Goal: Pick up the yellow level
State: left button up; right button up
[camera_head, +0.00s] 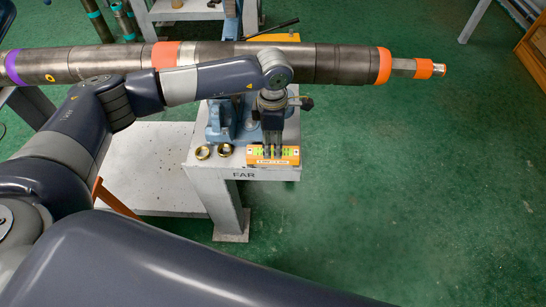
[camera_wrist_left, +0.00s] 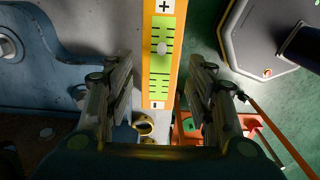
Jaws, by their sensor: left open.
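The yellow level (camera_head: 289,160) lies on the grey stand marked FAR, along its front edge. It is an orange-yellow bar with green scale windows. In the left wrist view the level (camera_wrist_left: 161,90) runs upright in the picture, between my open fingers with a gap on each side. My left gripper (camera_head: 272,145) points down over the middle of the level and partly hides it in the head view. In the left wrist view the gripper (camera_wrist_left: 162,66) holds nothing. My right gripper is not in view.
A blue vise (camera_head: 222,122) stands just behind the level on the stand (camera_head: 215,178). Two brass rings (camera_head: 202,153) sit left of the level. A long steel pipe (camera_head: 345,64) with orange bands crosses above.

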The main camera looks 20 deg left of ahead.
aim_at(273, 152)
pick_arm(q)
notch_tip(273, 152, down, 5)
jog(key=shift+r+b, duration=0.1)
jog(key=shift+b, duration=1.05)
grip_shut()
jog(key=shift+r, duration=0.1)
